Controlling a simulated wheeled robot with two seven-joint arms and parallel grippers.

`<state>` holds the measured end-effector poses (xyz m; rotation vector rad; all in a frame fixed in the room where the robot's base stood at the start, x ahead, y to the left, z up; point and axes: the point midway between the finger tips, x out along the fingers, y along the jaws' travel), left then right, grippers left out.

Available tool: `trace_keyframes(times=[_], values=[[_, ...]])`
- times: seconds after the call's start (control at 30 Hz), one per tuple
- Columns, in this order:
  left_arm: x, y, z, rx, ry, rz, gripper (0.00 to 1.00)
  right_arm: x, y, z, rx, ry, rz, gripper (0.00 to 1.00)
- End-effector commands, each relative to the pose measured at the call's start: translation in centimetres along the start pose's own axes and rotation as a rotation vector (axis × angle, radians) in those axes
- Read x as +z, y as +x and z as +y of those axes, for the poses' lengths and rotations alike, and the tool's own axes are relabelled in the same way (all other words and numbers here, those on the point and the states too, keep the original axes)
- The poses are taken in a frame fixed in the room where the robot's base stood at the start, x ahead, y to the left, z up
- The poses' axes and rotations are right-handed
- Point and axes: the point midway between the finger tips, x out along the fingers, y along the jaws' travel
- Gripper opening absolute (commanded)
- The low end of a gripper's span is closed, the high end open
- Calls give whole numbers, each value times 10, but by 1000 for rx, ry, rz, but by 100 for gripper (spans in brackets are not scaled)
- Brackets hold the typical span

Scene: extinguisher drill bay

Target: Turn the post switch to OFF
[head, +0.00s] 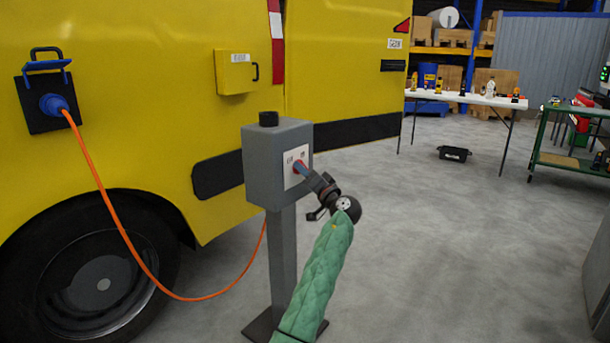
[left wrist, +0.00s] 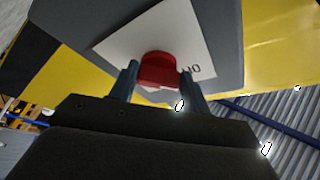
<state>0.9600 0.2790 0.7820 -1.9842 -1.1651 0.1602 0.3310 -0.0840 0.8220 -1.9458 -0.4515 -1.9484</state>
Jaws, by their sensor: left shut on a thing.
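The grey post (head: 283,250) stands beside the yellow van, with a grey switch box (head: 262,170) on top. A white label plate (head: 290,178) is on the box's face. The red switch knob (left wrist: 158,70) sits on this plate (left wrist: 125,45) in the left wrist view, with the letters "ON" beside it. My left gripper (head: 302,170) is at the plate, shut on the knob, one finger on each side. In the head view the fingers mostly hide the knob. The knob's exact setting cannot be told. My right gripper is not in view.
The yellow van (head: 130,100) is close behind the post. An orange cable (head: 110,215) runs from the blue plug (head: 54,104) on the van down behind the post. A white table (head: 465,98) and a green cart (head: 575,160) stand at the far right. The floor between is mostly clear.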

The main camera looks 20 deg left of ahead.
Motion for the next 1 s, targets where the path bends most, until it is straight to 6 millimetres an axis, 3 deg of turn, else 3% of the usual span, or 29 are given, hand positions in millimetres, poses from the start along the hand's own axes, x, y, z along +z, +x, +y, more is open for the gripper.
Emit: trace_keyframes(times=[0.07,0.1,0.2,0.63,1.0], values=[[2,-1,2,2,1,-2,24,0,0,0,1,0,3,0],[2,-1,2,2,1,-2,51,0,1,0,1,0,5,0],[2,-1,2,2,1,-1,69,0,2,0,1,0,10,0],[0,-6,0,1,0,0,69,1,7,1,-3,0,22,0],[0,-56,0,2,0,0,69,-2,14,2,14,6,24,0]])
